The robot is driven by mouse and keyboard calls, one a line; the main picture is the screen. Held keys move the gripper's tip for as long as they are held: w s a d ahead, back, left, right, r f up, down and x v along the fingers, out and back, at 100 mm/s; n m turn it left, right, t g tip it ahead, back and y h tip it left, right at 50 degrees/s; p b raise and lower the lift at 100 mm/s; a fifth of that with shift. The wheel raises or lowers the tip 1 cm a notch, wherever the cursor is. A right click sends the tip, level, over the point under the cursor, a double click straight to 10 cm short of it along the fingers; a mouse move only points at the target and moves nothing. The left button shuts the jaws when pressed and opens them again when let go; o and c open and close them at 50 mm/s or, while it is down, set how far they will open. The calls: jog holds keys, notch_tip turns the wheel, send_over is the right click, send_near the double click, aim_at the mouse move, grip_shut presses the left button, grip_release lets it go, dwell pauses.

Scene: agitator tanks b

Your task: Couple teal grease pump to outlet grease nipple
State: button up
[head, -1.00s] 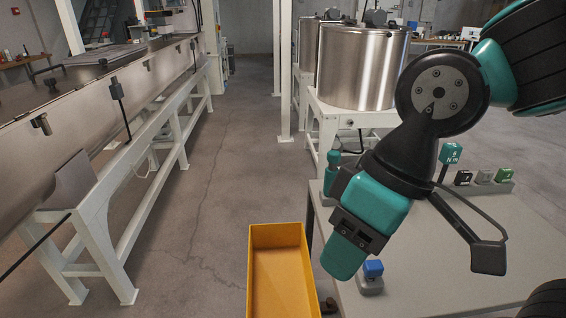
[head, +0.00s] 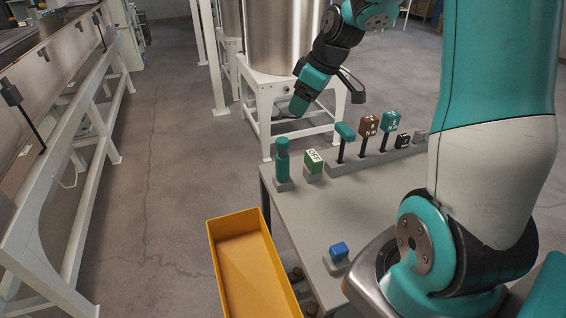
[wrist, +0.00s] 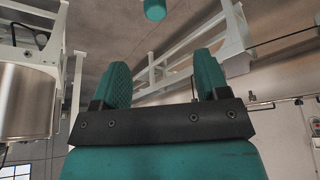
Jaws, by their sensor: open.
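A teal bottle-shaped item (head: 282,160), which looks like the grease pump, stands upright in a grey holder at the table's far left corner. My gripper (head: 298,106) is out past the far table edge, above and behind that item, pointing down and left. In the wrist view its two teal fingers (wrist: 165,85) are apart with nothing between them. A teal rounded object (wrist: 154,8) shows beyond them at the top edge, partly cut off; I cannot tell if it is the pump. I cannot make out the outlet grease nipple.
A steel tank (head: 283,37) on a white frame stands behind.

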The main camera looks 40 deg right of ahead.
aim_at(283, 140)
jog(key=p+x, duration=0.1)
jog(key=x, duration=1)
jog(key=shift+d+f+p, duration=0.1)
jog(key=shift+f+p, duration=0.3)
jog(key=shift+w+p+x, duration=0.1)
jog(key=shift+p+x, duration=0.4)
jog(key=shift+x, duration=0.8)
jog(key=shift+w+p+x, duration=0.15)
jog(key=shift+p+x, duration=0.35)
jog(key=shift+x, duration=0.85)
jog(key=shift+d, duration=0.15)
jog(key=shift+c, duration=0.5)
jog(key=shift+r, duration=0.1)
grip_shut()
